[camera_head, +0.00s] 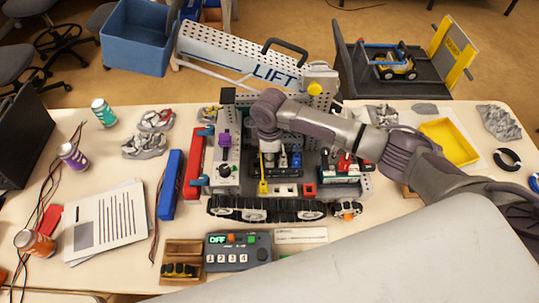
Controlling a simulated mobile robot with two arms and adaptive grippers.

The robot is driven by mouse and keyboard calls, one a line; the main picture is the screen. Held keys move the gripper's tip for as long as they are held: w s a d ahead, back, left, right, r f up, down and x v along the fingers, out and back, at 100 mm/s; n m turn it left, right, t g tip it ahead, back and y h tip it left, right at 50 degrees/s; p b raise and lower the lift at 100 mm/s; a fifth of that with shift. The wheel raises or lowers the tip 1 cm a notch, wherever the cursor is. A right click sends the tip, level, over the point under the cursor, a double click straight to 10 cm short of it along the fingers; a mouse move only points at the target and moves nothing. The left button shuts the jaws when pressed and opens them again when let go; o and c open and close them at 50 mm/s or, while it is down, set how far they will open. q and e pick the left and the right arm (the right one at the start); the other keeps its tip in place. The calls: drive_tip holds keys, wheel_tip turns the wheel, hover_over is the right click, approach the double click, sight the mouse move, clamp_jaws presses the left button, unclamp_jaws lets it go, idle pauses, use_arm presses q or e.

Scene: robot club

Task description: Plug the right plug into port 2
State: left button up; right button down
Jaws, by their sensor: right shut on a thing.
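A tracked robot (268,209) stands on the table, with an open electronics bay. Its front edge bears a yellow block (263,187), a pale socket-like piece (286,190) and a red block (309,190). I cannot read port numbers there. My right gripper (268,158) reaches in from the right and points down over the left part of the bay. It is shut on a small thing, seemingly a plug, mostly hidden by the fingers. Black and blue connectors (289,160) stand just right of it. My left gripper is not in view.
A control box (238,252) with numbered buttons and a wooden holder (182,262) stand in front of the robot. Red (197,165) and blue (170,185) bars lie to the left. A perforated LIFT beam (235,55) rises behind. My forearm covers the front right.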

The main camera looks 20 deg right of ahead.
drive_tip(key=shift+f, duration=0.35)
idle(0.7)
drive_tip(key=shift+s+f, duration=0.15)
idle(0.8)
drive_tip(key=c, duration=1)
unclamp_jaws()
drive_tip(key=shift+o, duration=0.2)
drive_tip(key=shift+r+p, duration=0.2)
drive_tip(key=shift+p, duration=0.15)
wheel_tip(320, 180, up, 4)
drive_tip(key=p, duration=0.4)
drive_tip(key=shift+r+p, duration=0.95)
drive_tip(key=shift+f, duration=0.1)
